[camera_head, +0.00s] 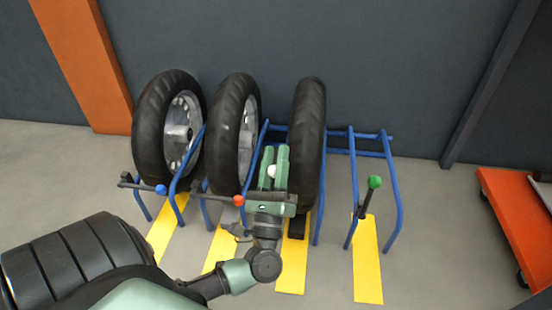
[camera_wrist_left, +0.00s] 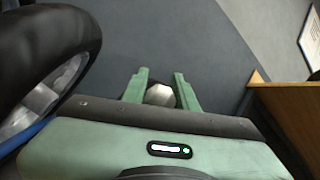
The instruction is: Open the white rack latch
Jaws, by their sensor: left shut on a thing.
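The white latch's round knob (camera_head: 272,171) is at the third bay of the blue wheel rack (camera_head: 395,205), in front of the third wheel. My left gripper (camera_head: 275,158) is shut on this knob, with one green finger on each side. In the left wrist view the white knob (camera_wrist_left: 160,95) sits between the two fingers (camera_wrist_left: 161,88). The latch's lever is mostly hidden behind my gripper, so its angle cannot be told. My right gripper is in neither view.
Three wheels (camera_head: 152,130) stand in the rack; the fourth bay is empty. Other latches have a blue knob (camera_head: 160,189), a red knob (camera_head: 239,200) close left of my gripper, and a green knob (camera_head: 375,182). An orange cart (camera_head: 510,215) stands at right. A grey wall is behind.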

